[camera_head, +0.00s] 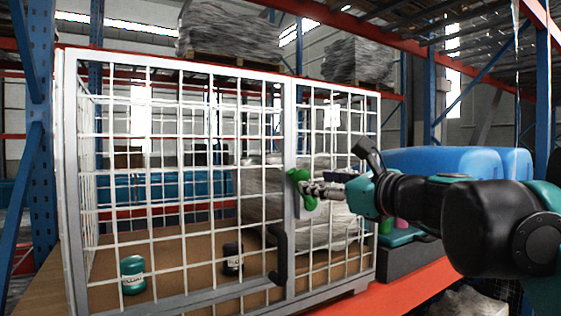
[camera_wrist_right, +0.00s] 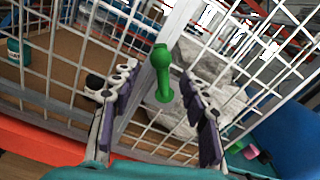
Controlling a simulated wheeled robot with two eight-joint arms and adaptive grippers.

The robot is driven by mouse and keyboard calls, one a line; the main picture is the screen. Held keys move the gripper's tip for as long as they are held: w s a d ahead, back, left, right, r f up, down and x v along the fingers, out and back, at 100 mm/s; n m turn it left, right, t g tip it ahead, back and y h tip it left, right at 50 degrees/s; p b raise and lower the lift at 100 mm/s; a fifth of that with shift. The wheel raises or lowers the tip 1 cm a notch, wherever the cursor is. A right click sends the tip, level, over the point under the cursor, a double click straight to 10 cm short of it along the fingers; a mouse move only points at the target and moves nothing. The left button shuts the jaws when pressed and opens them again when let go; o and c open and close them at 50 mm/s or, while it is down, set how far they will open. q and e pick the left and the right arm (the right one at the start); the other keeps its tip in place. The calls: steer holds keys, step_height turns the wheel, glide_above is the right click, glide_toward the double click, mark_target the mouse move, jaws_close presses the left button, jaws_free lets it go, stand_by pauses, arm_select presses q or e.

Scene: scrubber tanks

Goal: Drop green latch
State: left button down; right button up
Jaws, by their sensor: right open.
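The green latch (camera_head: 303,189) sits on the grey door post of a white wire cage (camera_head: 183,258). In the right wrist view the latch (camera_wrist_right: 162,76) shows as a green knob with a stem, in front of the post. My right gripper (camera_head: 318,190) reaches in from the right and is at the latch in the head view. In the wrist view my right gripper (camera_wrist_right: 158,96) is open, with one finger on each side of the latch and gaps between. I cannot tell whether a finger touches it. My left gripper is not in view.
The cage holds a teal jar (camera_head: 133,275) and a dark jar (camera_head: 233,258) on a brown floor. A black handle (camera_head: 279,254) is on the door's lower right. Blue tanks (camera_head: 440,162) stand right of the cage, behind my right arm. An orange shelf beam (camera_head: 400,293) runs in front.

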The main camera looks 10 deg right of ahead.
mark_target(306, 179)
steer(key=shift+w+a+r, duration=0.1)
steer(key=shift+r, duration=0.15)
steer(key=shift+w+a, duration=0.2)
steer(key=shift+w, duration=0.1)
steer(key=p+x, duration=0.1)
steer(key=x, duration=0.5)
steer(key=shift+w+d+f, duration=0.1)
steer(key=shift+w+f, duration=0.05)
steer(key=shift+s, duration=0.25)
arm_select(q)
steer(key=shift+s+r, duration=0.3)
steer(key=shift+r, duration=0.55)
arm_select(e)
steer(key=shift+w, duration=0.1)
jaws_close()
